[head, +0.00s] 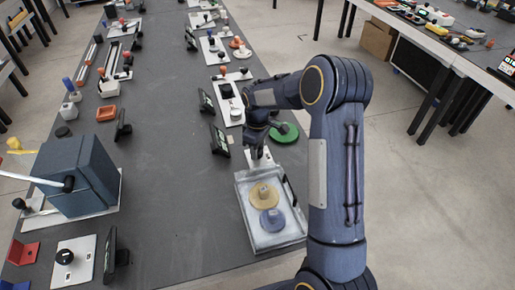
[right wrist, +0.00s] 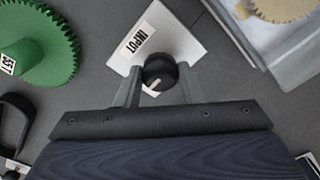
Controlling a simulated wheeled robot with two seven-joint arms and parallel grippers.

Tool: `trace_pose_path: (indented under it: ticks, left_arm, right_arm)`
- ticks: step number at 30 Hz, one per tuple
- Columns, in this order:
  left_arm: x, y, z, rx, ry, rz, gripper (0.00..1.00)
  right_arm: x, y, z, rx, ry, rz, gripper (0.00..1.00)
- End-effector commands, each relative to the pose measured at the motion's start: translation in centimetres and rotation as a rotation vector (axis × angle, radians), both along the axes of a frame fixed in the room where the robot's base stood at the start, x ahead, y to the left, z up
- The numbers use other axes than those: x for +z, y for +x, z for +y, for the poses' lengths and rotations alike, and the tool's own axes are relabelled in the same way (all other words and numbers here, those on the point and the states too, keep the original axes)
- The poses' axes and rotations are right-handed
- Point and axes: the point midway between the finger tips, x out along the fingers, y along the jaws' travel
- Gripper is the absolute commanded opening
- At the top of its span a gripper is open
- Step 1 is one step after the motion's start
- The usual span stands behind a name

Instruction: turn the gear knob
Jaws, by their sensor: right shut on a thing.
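A round black knob (right wrist: 158,66) with a white pointer line stands on a white plate (right wrist: 172,32) labelled INPUT in the right wrist view. My right gripper (right wrist: 160,80) has one finger on each side of the knob and is shut on it. In the head view my right gripper (head: 257,150) reaches down at the plate (head: 264,162), just behind the grey tray, and hides the knob there. My left gripper is in neither view.
A grey tray (head: 243,215) with a tan gear (head: 262,192) and a blue gear (head: 272,220) stands in front of my right gripper. A green gear (head: 285,133) lies just right of it. A small black display (head: 220,141) stands to the left. The middle of the table is clear.

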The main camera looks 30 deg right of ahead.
Motion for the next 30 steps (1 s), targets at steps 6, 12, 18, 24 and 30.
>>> trace_pose_path:
  ticks: [6, 12, 18, 24, 30]
  left_arm:
    - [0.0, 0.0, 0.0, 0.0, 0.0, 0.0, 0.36]
    - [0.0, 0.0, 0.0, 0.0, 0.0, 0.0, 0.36]
    - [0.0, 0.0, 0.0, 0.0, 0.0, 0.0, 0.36]
    - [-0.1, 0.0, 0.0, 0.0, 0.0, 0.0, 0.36]
    - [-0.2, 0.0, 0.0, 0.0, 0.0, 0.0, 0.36]
  right_arm:
    - [0.1, 0.1, 0.0, 0.001, -0.001, -0.003, 0.12]
    - [0.1, 0.0, 0.0, 0.001, 0.0, -0.001, 0.57]
    - [0.0, 0.0, 0.0, 0.002, 0.0, -0.001, 0.57]
    - [1.4, 0.1, 0.0, 0.001, -0.001, -0.004, 0.57]
    - [4.9, 0.1, 0.0, 0.001, -0.001, -0.006, 0.57]
